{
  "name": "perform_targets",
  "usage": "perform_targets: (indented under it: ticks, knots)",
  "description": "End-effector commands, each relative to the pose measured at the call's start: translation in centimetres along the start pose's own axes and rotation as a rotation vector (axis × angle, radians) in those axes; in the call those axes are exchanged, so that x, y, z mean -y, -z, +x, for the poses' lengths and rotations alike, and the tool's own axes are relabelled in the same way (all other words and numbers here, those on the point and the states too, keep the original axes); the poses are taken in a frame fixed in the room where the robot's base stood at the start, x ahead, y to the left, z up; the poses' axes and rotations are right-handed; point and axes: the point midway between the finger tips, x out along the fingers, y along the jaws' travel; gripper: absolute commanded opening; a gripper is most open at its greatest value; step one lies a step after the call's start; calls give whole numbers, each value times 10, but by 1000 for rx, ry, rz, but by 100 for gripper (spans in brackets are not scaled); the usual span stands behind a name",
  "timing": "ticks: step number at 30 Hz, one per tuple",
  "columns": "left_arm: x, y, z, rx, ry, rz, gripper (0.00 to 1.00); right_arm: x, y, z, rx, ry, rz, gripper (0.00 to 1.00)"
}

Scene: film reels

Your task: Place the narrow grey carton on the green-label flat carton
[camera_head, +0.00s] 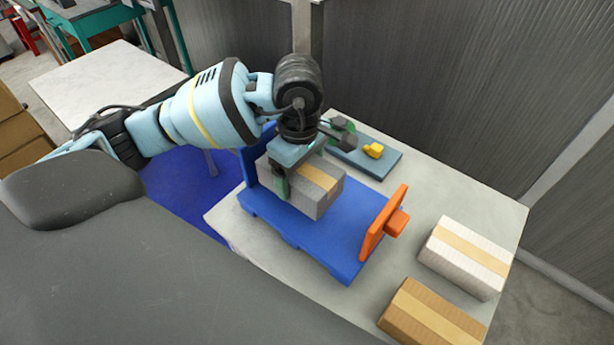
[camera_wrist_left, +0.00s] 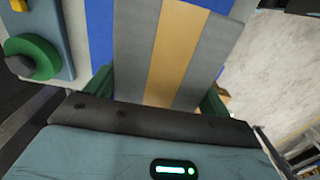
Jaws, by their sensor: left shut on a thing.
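A grey carton with a tan tape stripe (camera_head: 313,196) is in my left gripper (camera_head: 308,168), at the left part of the blue platform in the head view. The gripper's green fingers are shut on its sides from above. I cannot tell whether its underside touches the platform. In the left wrist view the carton's taped top (camera_wrist_left: 178,55) lies between the two fingers (camera_wrist_left: 158,95). I see no flat carton with a green label in either view. My right gripper is not in view.
The blue platform (camera_head: 330,245) has an orange end plate (camera_head: 383,224) and stands on a pale table (camera_head: 450,200). A white carton (camera_head: 465,257) and a brown carton (camera_head: 430,318) sit at right. Behind is a slate plate (camera_head: 385,168) with a yellow piece (camera_head: 373,150).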

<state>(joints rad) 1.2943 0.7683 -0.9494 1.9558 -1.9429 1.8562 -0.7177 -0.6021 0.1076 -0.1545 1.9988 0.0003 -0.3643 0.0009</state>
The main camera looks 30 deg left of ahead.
Motion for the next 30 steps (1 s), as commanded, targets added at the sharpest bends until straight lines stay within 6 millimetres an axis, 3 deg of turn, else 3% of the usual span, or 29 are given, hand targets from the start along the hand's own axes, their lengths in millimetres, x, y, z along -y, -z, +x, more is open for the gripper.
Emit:
perform_targets:
  ticks: [14,21,30]
  knots:
    - [-21,-4,1,1,-1,0,48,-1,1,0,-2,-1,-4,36]
    - [-19,-4,34,1,0,1,48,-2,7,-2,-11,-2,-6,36]
    - [-19,-4,38,1,-1,1,48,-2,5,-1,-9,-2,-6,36]
